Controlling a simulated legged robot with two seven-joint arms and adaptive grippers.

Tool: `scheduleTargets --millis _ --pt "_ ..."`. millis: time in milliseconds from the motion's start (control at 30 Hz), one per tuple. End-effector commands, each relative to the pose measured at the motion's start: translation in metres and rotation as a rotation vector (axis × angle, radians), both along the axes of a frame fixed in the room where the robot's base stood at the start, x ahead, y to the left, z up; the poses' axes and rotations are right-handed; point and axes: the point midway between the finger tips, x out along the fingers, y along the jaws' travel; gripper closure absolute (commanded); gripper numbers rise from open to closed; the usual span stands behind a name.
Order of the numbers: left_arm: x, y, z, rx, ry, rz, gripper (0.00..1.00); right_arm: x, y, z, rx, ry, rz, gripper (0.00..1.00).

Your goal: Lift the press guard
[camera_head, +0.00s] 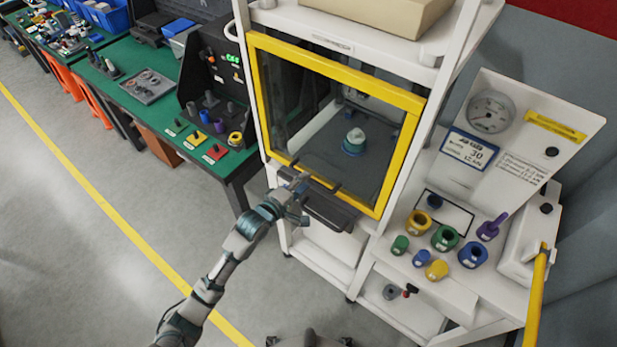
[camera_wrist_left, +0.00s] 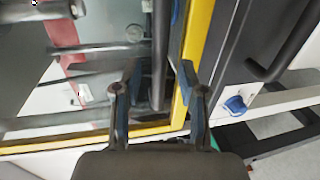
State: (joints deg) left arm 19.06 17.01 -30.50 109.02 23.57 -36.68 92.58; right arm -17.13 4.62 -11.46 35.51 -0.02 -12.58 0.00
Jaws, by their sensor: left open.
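The press guard (camera_head: 402,158) is a clear panel in a yellow frame on the front of the white press stand. It looks closed, and its frame also shows in the left wrist view (camera_wrist_left: 196,50). A dark handle bar (camera_wrist_left: 158,62) runs along the guard there. My left gripper (camera_head: 296,184) is at the guard's lower left edge. Its open fingers (camera_wrist_left: 157,72) appear on either side of the bar; I cannot tell whether they touch it. My right gripper is not in view.
A dark box (camera_head: 328,210) juts out below the guard. At the right, a white bench holds several coloured rings and a panel with a gauge (camera_head: 490,112). A green workbench (camera_head: 140,62) stands at the left. The grey floor at lower left is mostly clear.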

Motion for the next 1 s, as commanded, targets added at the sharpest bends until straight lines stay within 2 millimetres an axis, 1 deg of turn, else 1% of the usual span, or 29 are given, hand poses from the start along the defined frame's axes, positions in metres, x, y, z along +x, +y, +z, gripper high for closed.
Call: scheduleTargets --millis 33,100,200,333,567,667,700,733,767,1000 --pt "0.007 -0.004 -0.001 0.002 0.0 0.001 0.59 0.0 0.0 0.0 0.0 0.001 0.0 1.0" --pt "0.015 -0.009 -0.004 0.0 0.0 0.0 0.59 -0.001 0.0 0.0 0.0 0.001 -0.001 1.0" --pt "0.022 -0.013 -0.006 -0.001 0.0 0.001 0.59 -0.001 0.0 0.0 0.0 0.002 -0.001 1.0" --pt "0.026 -0.015 -0.007 -0.001 0.0 0.0 0.59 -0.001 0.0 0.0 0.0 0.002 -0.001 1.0" --pt "0.026 -0.018 -0.007 0.001 0.001 0.0 0.59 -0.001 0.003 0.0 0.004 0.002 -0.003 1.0" --pt "0.026 -0.018 -0.007 0.002 0.0 0.001 0.81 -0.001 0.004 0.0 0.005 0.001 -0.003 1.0" --pt "0.026 -0.019 -0.007 0.002 0.0 0.001 0.91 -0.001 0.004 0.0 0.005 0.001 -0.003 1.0" --pt "0.026 -0.019 -0.007 0.002 0.0 0.001 0.99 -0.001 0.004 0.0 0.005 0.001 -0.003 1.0" --pt "0.026 -0.019 -0.008 0.002 0.001 0.001 1.0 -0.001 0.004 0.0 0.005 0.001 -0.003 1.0" --pt "0.027 -0.019 -0.008 0.001 0.003 -0.002 1.0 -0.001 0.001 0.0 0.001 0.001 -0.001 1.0"
